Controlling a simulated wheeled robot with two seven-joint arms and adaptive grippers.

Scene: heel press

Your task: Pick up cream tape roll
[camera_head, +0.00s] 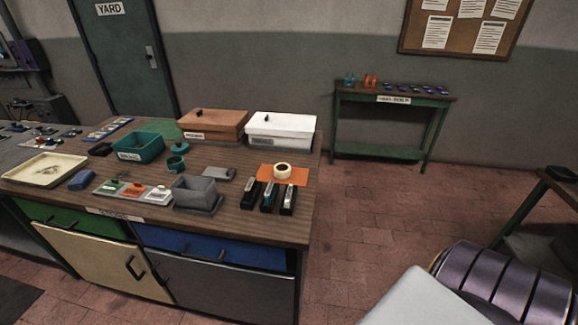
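The cream tape roll (282,170) lies on an orange sheet (298,175) near the right end of the wooden-topped workbench (240,226). Its dark centre hole shows from above, and nothing touches it from above. A light grey and dark ribbed shape at the lower right may be part of my own arm. Neither gripper's fingers can be made out in this view.
Several black staplers (269,196) stand just in front of the orange sheet. A grey box (193,192) is to their left. A white lidded box (281,130) and a brown one (212,126) stand behind. Floor right of the bench is clear.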

